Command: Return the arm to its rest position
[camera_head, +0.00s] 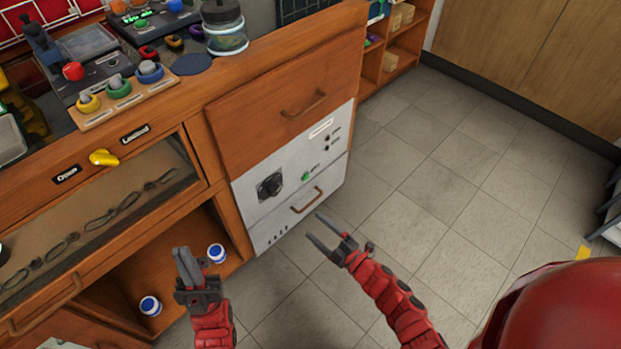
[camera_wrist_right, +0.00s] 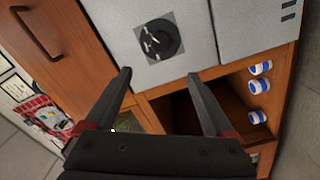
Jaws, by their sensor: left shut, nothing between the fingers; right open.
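My left gripper (camera_head: 187,268) is shut and empty in the head view, in front of the open lower shelf of the wooden bench. My right gripper (camera_head: 323,233) is open and empty, in front of the lower part of the grey panel (camera_head: 250,206). In the right wrist view my right gripper (camera_wrist_right: 158,76) also shows with its two fingers apart. The black knob (camera_wrist_right: 158,40) on the panel is seen beyond and between the fingertips; nothing is held. The knob also shows in the head view (camera_head: 270,185).
The wooden bench has a drawer (camera_head: 285,107) above the panel and a yellow knob (camera_head: 103,158) on its front. White-and-blue jars (camera_head: 150,305) stand on the lower shelf. Rings on pegs (camera_head: 119,87) and a glass jar (camera_head: 225,30) stand on top. Tiled floor (camera_head: 450,170) at right is clear.

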